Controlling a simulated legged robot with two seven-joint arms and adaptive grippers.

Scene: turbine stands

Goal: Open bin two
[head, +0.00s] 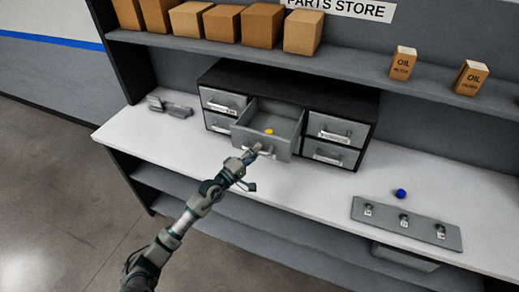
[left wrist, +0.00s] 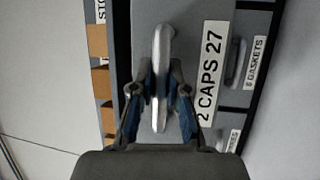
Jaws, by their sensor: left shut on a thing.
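The parts cabinet (head: 290,91) is black with grey drawers and stands on the white bench. Its middle drawer, bin two (head: 283,139), is pulled out, and a small yellow thing (head: 269,131) lies inside. In the left wrist view the drawer front (left wrist: 190,40) carries a label (left wrist: 211,72) reading "2 CAPS 27". My left gripper (head: 250,154) is at that drawer's front, shut on its handle; the wrist view shows the fingers on both sides of the silver handle (left wrist: 160,50). My right gripper is not in view.
Closed drawers (head: 336,129) flank the open one. A blue ball (head: 401,193) and a grey plate with several hooks (head: 407,222) lie on the bench at right. Grey parts (head: 170,107) lie at left. Cardboard boxes (head: 222,23) and oil boxes (head: 403,63) stand on the shelf above.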

